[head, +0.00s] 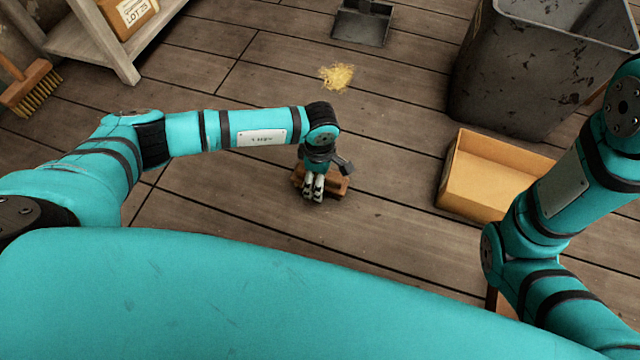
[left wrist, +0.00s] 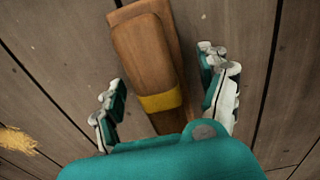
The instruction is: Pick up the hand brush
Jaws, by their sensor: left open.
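The hand brush (head: 336,186) lies on the plank floor, mostly hidden under my left gripper in the head view. In the left wrist view the brush (left wrist: 146,52) shows its brown wooden body with a yellow band. My left gripper (head: 313,196) is directly above it, pointing down. In the left wrist view my left gripper (left wrist: 168,98) is open, with one finger on each side of the brush and visible gaps between. My right arm stands at the right of the head view; its gripper is not visible.
A pile of yellow shavings (head: 337,77) lies on the floor beyond my left gripper. A dustpan (head: 362,22) is at the top. An open cardboard box (head: 450,172) and a dark bin (head: 500,80) stand right. A broom (head: 30,85) and shelf (head: 125,65) are left.

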